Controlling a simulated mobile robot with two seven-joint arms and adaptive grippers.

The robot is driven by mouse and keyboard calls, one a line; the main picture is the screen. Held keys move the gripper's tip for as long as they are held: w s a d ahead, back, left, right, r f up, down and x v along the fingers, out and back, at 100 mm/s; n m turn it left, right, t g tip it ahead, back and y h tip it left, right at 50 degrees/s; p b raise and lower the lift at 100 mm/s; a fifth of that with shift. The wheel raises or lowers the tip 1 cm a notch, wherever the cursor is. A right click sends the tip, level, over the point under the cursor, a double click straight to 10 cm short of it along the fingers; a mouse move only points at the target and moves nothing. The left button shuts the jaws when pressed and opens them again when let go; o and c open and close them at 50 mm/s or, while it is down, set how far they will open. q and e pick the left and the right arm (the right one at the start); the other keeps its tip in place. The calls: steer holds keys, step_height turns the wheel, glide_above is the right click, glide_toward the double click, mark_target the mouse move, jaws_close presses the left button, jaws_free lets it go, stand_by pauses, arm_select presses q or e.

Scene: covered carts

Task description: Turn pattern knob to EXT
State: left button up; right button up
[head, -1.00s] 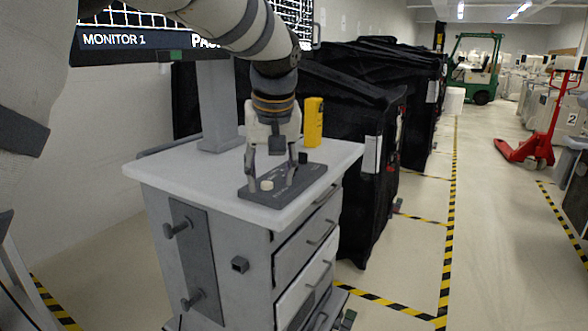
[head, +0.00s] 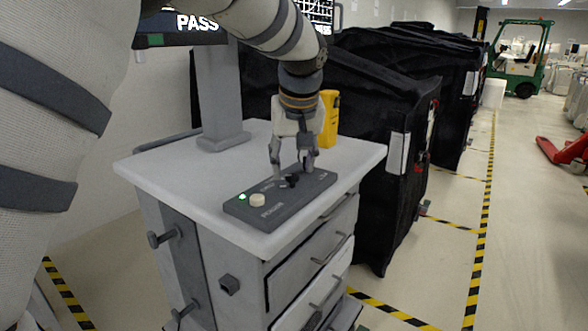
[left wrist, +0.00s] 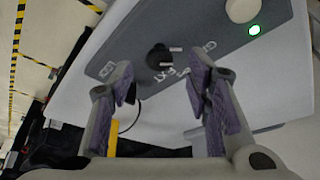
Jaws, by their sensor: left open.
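A dark grey control panel (head: 282,205) lies on the white cart top. Its small black pattern knob (head: 291,180) sits toward the panel's far right end. In the left wrist view the knob (left wrist: 158,57) is near an EXT label, with other markings around it. I cannot tell for certain which marking it points at. My left gripper (head: 293,166) points down over the knob, its fingers open on either side. In the left wrist view the fingers (left wrist: 160,75) are apart with nothing between the pads; the knob shows beyond their tips. My right gripper is not in view.
A cream button (head: 257,200) and a lit green lamp (head: 242,197) are on the panel's near end. A yellow device (head: 328,118) stands behind my gripper. The monitor (head: 195,28) shows PASS.

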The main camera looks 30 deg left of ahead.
mark_target(292, 181)
arm_select(q)
steer(key=shift+x, duration=1.2)
jaws_close()
